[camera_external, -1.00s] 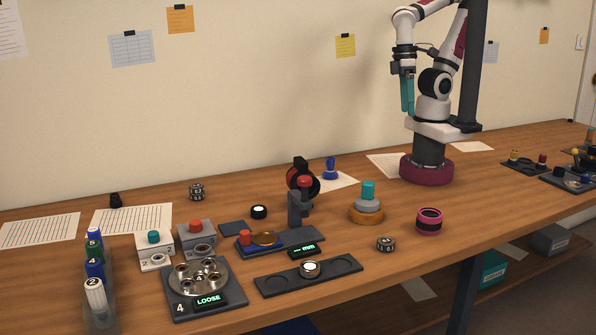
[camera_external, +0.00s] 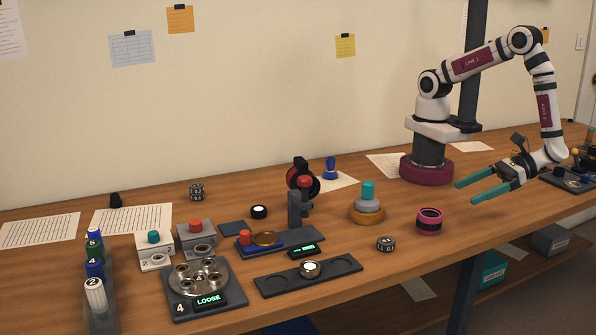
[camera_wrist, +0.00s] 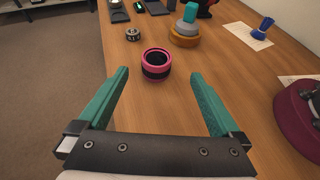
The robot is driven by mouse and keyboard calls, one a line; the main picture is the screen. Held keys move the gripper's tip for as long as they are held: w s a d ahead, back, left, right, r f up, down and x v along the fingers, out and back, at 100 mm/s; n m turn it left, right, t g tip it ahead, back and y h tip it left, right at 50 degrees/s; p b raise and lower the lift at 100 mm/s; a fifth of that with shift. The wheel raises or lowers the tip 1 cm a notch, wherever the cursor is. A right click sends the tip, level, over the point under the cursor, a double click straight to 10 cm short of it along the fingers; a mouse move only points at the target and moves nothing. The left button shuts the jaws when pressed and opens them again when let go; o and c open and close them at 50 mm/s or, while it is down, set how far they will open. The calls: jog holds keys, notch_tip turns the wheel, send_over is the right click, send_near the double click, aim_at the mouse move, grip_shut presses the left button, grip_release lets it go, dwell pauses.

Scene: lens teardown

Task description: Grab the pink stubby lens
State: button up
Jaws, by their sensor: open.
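The pink stubby lens (camera_external: 429,221) is a short cylinder with a black band, standing on the wooden table near its front edge. It also shows in the wrist view (camera_wrist: 156,65), ahead of my fingers and roughly centred between them, its open top facing up. My gripper (camera_external: 467,191), with teal fingers, is open and empty to the right of the lens in the external view. It also shows in the wrist view (camera_wrist: 160,85). The fingers are apart from the lens, and nothing is between them.
A small dark knurled ring (camera_external: 386,244) lies left of the lens. A stacked piece with orange base, grey middle and teal top (camera_external: 367,203) stands behind it. A long dark tray (camera_external: 338,271) lies further left. The table between gripper and lens looks clear.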

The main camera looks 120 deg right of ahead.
aim_at(418, 220)
jog(key=shift+s+a+f+n+t+y, duration=0.1)
jog(key=shift+a+f+n+t+y, duration=0.2)
jog(key=shift+f+n, duration=0.15)
jog(key=x, duration=1)
jog(key=f+x, duration=0.1)
jog(key=x, duration=0.4)
jog(key=shift+s+d, duration=0.2)
jog(key=c, duration=1.5)
jog(key=shift+r, duration=0.2)
